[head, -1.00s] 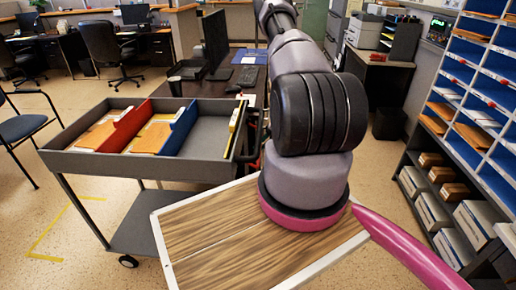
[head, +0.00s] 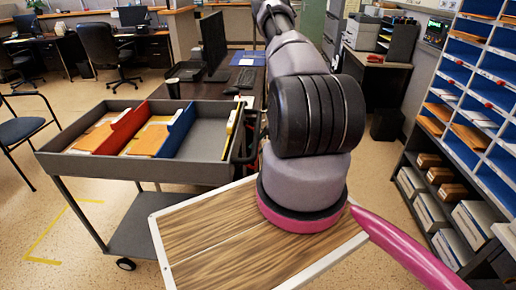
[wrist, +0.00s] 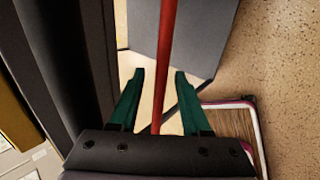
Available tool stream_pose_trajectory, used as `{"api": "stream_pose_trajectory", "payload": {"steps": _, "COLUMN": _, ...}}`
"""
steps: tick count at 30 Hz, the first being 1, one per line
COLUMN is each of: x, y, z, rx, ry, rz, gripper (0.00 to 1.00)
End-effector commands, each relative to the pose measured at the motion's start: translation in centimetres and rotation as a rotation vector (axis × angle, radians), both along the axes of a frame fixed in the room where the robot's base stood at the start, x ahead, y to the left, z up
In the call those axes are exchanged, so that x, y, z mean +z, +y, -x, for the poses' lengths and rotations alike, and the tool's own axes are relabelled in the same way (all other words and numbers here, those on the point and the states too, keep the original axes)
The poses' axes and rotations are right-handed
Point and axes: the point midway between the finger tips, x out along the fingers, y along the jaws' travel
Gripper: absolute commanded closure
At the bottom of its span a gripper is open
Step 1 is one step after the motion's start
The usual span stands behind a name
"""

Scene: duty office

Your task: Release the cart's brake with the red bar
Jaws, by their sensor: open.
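The grey cart (head: 205,172) stands left of my arm in the head view, its tray on top and a lower shelf below. In the wrist view the red bar (wrist: 167,45) runs down the middle, beside the cart's dark side wall (wrist: 75,50). My gripper (wrist: 160,72) is open, with a green finger on each side of the bar. Gaps show between the bar and both fingers. In the head view my arm hides the gripper and most of the bar.
The tray holds folders, including a red divider (head: 122,124) and a blue one (head: 178,130). A desk with a monitor (head: 215,45) stands behind the cart. Mail shelves (head: 470,130) stand at right. Open floor lies to the left.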

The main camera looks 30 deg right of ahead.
Motion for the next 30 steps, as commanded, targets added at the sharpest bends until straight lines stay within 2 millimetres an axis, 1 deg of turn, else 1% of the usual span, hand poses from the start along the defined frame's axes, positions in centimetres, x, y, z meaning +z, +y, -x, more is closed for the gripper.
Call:
{"api": "stream_pose_trajectory", "payload": {"steps": 5, "x": 1.8, "y": -1.4, "z": 0.7, "rx": -0.003, "ry": -0.003, "rz": 0.002, "gripper": 0.53}}
{"api": "stream_pose_trajectory", "payload": {"steps": 12, "x": 5.5, "y": -4.0, "z": 2.5, "rx": -0.003, "ry": -0.003, "rz": 0.002, "gripper": 0.53}}
{"api": "stream_pose_trajectory", "payload": {"steps": 18, "x": 7.6, "y": -5.5, "z": 3.5, "rx": -0.002, "ry": -0.002, "rz": 0.001, "gripper": 0.53}}
{"api": "stream_pose_trajectory", "payload": {"steps": 22, "x": 8.0, "y": -5.8, "z": 3.8, "rx": -0.001, "ry": -0.001, "rz": 0.000, "gripper": 0.53}}
{"api": "stream_pose_trajectory", "payload": {"steps": 30, "x": 8.1, "y": -5.8, "z": 3.9, "rx": -0.001, "ry": 0.000, "rz": 0.000, "gripper": 0.53}}
